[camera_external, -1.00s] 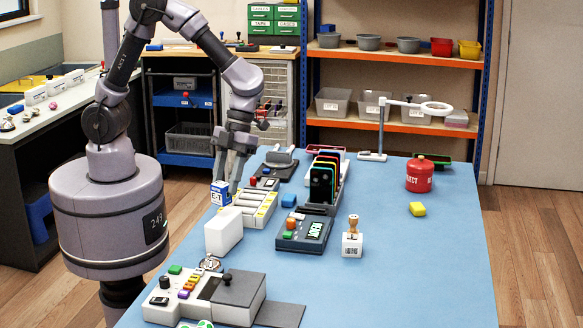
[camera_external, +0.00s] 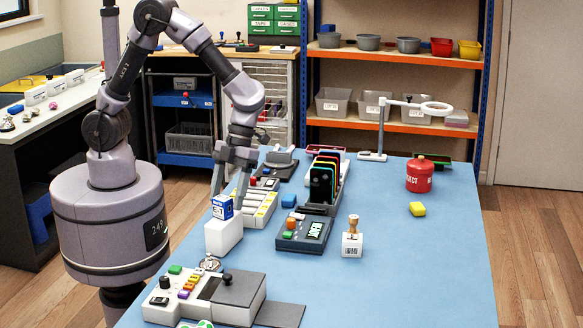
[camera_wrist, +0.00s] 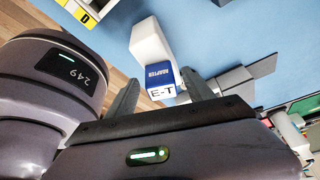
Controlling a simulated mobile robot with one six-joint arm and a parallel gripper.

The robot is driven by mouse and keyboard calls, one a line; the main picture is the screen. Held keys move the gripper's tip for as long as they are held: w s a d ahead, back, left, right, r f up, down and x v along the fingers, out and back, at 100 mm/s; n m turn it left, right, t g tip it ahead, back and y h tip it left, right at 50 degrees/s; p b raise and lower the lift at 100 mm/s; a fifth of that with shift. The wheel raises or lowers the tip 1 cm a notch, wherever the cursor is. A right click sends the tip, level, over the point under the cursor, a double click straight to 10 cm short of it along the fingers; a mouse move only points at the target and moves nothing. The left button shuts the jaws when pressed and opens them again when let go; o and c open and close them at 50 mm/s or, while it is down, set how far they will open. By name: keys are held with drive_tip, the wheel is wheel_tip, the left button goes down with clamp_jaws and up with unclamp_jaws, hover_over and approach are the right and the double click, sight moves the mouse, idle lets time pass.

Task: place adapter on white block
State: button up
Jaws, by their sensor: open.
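In the wrist view the adapter (camera_wrist: 162,82) shows at the near end of the white block (camera_wrist: 150,42). My gripper (camera_external: 228,196) is open, pointing down at the adapter. In the wrist view the fingers of my gripper (camera_wrist: 163,90) stand on either side of the adapter, with a gap showing on both sides.
A tray of pale bars (camera_external: 260,203) lies just behind the block. A grey tester with a screen (camera_external: 305,233) and a stamp (camera_external: 352,240) stand to the right. A console with coloured buttons (camera_external: 205,297) is in front. The table's right side is mostly clear.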

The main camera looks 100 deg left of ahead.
drive_tip(key=shift+r+p, duration=0.35)
drive_tip(key=shift+r, duration=0.05)
drive_tip(key=p+v, duration=0.4)
drive_tip(key=v, duration=0.7)
drive_tip(key=s+a+r+n+t+y, duration=0.2)
drive_tip(key=s+r+n+t+y, duration=0.1)
drive_tip(key=s+r+n, duration=0.2)
drive_tip(key=s+a+r+n+t+y, duration=0.3)
drive_tip(key=s+r+n+t, duration=0.1)
drive_tip(key=s+n, duration=0.6)
drive_tip(key=r+n, duration=0.1)
drive_tip(key=n, duration=0.2)
drive_tip(key=shift+s+a+r, duration=0.25)
drive_tip(key=shift+r, duration=0.15)
drive_tip(key=shift+f+b, duration=0.3)
drive_tip(key=shift+f, duration=0.05)
